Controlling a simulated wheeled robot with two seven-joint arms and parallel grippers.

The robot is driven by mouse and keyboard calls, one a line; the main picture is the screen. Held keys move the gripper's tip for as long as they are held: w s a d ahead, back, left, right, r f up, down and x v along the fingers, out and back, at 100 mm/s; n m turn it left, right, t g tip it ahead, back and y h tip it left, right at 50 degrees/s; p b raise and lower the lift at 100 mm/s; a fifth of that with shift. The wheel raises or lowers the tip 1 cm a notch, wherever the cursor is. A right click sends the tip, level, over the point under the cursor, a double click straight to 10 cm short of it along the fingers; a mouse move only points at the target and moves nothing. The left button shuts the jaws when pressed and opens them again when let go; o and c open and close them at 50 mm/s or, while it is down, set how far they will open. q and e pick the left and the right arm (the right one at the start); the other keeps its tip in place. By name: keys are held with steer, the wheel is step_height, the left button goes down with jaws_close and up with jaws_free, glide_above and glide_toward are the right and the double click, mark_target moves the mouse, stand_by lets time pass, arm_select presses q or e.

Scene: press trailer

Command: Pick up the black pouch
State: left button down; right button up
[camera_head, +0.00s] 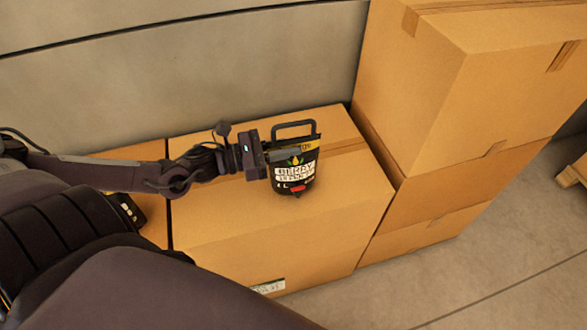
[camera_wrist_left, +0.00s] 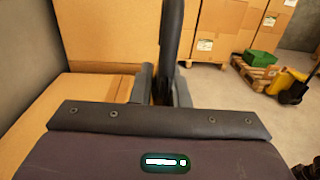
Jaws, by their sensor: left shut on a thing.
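The black pouch (camera_head: 293,177) has white lettering, a small yellow-green print and a red spot near its bottom. In the head view it is upright in front of the top of a cardboard box (camera_head: 230,225); whether it touches the box I cannot tell. My left gripper (camera_head: 281,156) comes from the left and is shut on the pouch's upper part. In the left wrist view my left gripper (camera_wrist_left: 163,88) shows a thin dark edge between its fingers, likely the pouch edge-on. My right gripper is not in view.
Taller stacked boxes (camera_head: 430,120) stand close to the right of the pouch. A wall (camera_head: 180,75) rises behind. Bare floor (camera_head: 480,250) lies at the lower right.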

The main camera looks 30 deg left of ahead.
arm_select(q)
steer(key=shift+f, duration=0.15)
stand_by(0.5)
steer(key=shift+r, duration=0.2)
steer(key=shift+r, duration=0.1)
steer(key=shift+r+p, duration=0.3)
steer(key=shift+r, duration=0.35)
step_height(320, 180, up, 19)
steer(key=p, duration=0.7)
steer(key=shift+f+p, duration=0.15)
steer(key=shift+p, duration=0.2)
steer(key=shift+w, duration=0.1)
